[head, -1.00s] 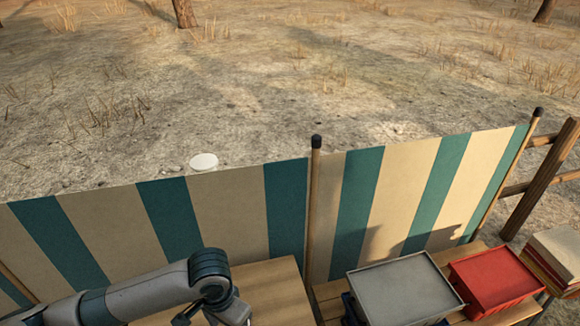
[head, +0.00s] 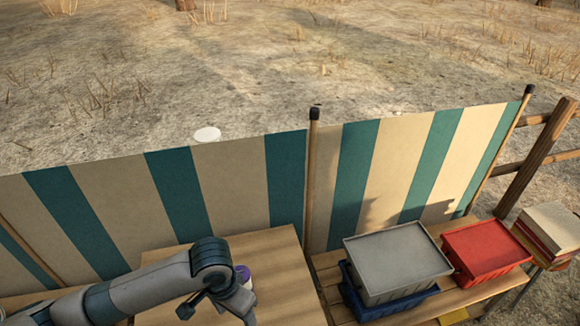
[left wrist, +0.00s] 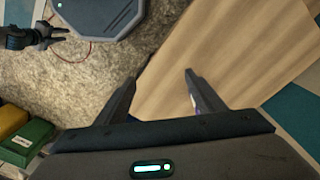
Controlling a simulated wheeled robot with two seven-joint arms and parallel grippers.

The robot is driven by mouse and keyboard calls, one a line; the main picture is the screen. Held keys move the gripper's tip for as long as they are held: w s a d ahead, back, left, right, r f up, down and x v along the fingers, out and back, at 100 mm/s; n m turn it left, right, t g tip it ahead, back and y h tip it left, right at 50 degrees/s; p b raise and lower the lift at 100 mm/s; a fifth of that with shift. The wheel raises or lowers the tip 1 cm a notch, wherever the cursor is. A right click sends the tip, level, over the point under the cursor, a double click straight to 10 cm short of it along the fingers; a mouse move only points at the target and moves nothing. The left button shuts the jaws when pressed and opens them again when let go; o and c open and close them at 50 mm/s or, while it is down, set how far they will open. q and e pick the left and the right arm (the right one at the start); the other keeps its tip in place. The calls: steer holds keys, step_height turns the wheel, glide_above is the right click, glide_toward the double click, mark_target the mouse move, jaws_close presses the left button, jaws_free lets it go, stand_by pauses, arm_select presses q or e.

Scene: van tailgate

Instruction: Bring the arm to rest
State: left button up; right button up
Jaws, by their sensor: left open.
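My left arm (head: 150,290) comes in from the left in the head view, bent at a grey and dark joint over a wooden table. In the left wrist view my left gripper (left wrist: 158,82) is open, with nothing between its fingertips. Its fingers hang above the ground and the edge of the wooden tabletop (left wrist: 225,60). A small purple and white thing (head: 243,273) shows partly behind the arm in the head view. A dark gripper, seemingly my right one (left wrist: 58,35), shows small at the upper left of the wrist view, its fingers apart.
A striped windbreak (head: 230,185) with wooden posts stands behind the table. To the right, a grey bin (head: 397,262) sits on a blue bin (head: 390,305) beside a red bin (head: 487,250) on a slatted bench. Stacked books (head: 548,235) stand far right. Green (left wrist: 25,145) and yellow boxes lie lower left.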

arm_select(q)
steer(key=s+d+t+h, duration=0.2)
steer(key=s+d+h, duration=0.1)
steer(key=s+d, duration=0.25)
steer(key=s+a+f+n+t+y, duration=0.1)
steer(key=s+a+f+n+y, duration=0.3)
steer(key=s+a, duration=0.9)
step_height(320, 180, down, 33)
steer(key=a+g+b, duration=0.1)
steer(key=a+b, duration=0.1)
steer(key=b, duration=0.1)
steer(key=s+a+f+g+b, duration=0.1)
steer(key=s+a+f+b, duration=0.2)
steer(key=s+f, duration=1.4)
steer(key=shift+s+a+f, duration=0.15)
steer(key=shift+s+f, duration=0.25)
steer(key=shift+f, duration=1.05)
